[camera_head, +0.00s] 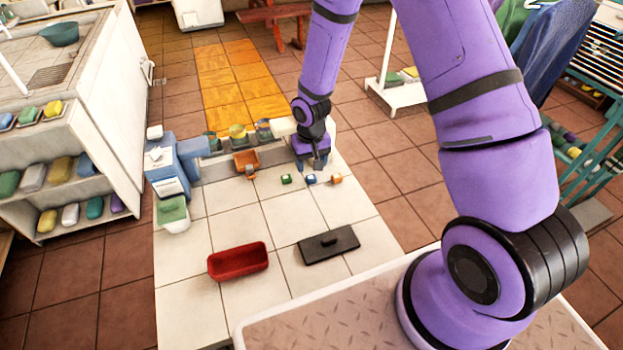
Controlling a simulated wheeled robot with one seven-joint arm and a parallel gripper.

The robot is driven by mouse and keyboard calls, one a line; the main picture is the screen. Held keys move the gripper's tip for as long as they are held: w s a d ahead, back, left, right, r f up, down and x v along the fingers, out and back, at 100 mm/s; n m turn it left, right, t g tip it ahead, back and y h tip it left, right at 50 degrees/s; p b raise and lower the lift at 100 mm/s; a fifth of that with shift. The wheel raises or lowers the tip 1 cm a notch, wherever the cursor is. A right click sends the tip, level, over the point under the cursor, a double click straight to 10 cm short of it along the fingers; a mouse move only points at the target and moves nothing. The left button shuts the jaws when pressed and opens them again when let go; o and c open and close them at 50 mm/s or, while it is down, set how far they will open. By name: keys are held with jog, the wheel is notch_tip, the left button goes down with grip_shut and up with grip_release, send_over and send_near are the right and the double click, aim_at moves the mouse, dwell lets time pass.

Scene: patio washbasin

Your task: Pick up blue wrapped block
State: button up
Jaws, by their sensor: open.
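The blue wrapped block (311,179) is a small blue and white block on the pale tiled surface. It lies in a row between a green block (286,179) on its left and an orange block (336,180) on its right. My gripper (313,164) is open and points down, right by the blue block in the picture. It seems to hold nothing. The exact gap between the fingers and the block is too small to tell from here.
A red tray (238,261) and a black lidded slab (328,244) lie nearer on the tiles. An orange scoop (247,163) lies left of the blocks. A blue dispenser-like box (166,172) stands at the left edge. The tiles between the blocks and red tray are clear.

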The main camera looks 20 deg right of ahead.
aim_at(311, 177)
jog(key=shift+w+d+f, duration=0.1)
jog(key=shift+w+f, duration=0.05)
jog(key=shift+f, duration=1.45)
jog(key=shift+w+f, duration=0.15)
jog(key=shift+f, duration=1.4)
jog(key=c, duration=1)
